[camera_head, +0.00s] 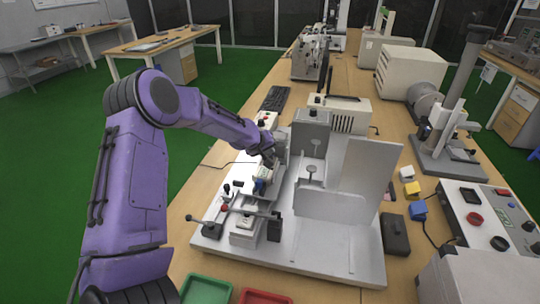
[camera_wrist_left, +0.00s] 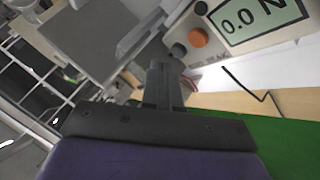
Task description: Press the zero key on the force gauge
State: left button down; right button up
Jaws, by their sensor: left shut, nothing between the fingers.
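The force gauge (camera_head: 262,173) is a small pale box on the grey metal test stand (camera_head: 310,243). In the left wrist view its face (camera_wrist_left: 245,38) shows a display reading 0.0 N (camera_wrist_left: 253,17), an orange round key (camera_wrist_left: 198,38) and a dark round key (camera_wrist_left: 178,50) beside it. No label tells me which is the zero key. My left gripper (camera_head: 268,160) is shut and empty at the gauge. In the left wrist view its fingertips (camera_wrist_left: 163,68) are close to the dark key; I cannot tell whether they touch. My right gripper is not in view.
The stand's upright plates (camera_head: 368,170) rise to the right of the gauge. A lever with a dark knob (camera_head: 275,216) lies in front of it. Green (camera_head: 207,290) and red (camera_head: 265,297) trays sit at the bench's near edge. A control box (camera_head: 485,215) stands at the right.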

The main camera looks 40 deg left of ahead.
pick_arm(q)
notch_tip(320, 180, up, 5)
jog(key=p, duration=0.4)
jog(key=shift+p, duration=0.35)
jog(key=shift+r, duration=0.1)
dwell(0.3)
